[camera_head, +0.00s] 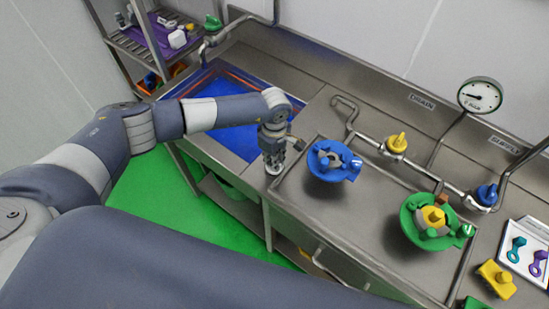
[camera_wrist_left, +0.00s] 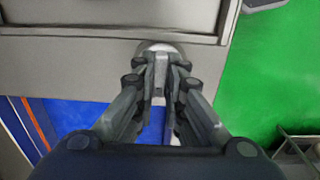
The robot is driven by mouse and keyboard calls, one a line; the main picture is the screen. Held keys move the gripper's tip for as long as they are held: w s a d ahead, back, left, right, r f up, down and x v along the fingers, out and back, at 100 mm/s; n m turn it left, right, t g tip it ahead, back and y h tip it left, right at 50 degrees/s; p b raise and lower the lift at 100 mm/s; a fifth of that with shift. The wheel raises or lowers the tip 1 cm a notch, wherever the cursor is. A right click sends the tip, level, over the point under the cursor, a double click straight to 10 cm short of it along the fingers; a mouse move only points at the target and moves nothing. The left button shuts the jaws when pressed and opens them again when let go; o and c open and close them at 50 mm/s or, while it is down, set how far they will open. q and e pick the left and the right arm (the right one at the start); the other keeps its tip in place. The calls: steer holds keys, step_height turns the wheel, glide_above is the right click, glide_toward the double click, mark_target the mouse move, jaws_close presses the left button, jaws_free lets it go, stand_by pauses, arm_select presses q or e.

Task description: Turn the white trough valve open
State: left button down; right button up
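The white trough valve (camera_head: 273,169) sits at the front edge of the steel counter, beside the blue-floored trough (camera_head: 202,83). In the left wrist view its round white part (camera_wrist_left: 160,47) shows just past my fingertips, with a pale upright lever between the fingers. My left gripper (camera_head: 273,156) reaches down onto it from above. In the left wrist view the fingers (camera_wrist_left: 161,82) are drawn close together on either side of the lever and appear to touch it. They hide much of the valve. My right gripper is not in view.
A blue valve fitting (camera_head: 322,158) stands on the counter close right of my left gripper. A green and yellow fitting (camera_head: 421,236) is further right. Pipes with a yellow knob (camera_head: 396,142), a blue knob (camera_head: 487,193) and a gauge (camera_head: 480,95) run along the back.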

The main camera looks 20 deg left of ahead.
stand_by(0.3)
arm_select(q)
steer(key=shift+f+n+b, duration=0.1)
steer(key=shift+n+b, duration=0.75)
steer(key=shift+n, duration=0.05)
steer(key=shift+n+b, duration=0.65)
steer(key=shift+n, duration=0.15)
steer(key=n+b, duration=0.2)
steer(key=n, duration=0.1)
steer(key=shift+n+b, duration=0.3)
steer(key=n+b, duration=0.2)
steer(key=n, duration=0.1)
steer(key=shift+n, duration=0.3)
steer(key=n+b, duration=0.3)
steer(key=n, duration=0.1)
steer(key=shift+r+n+b, duration=0.2)
steer(key=shift+n+b, duration=0.4)
steer(key=shift+n, duration=1)
steer(key=shift+w, duration=0.1)
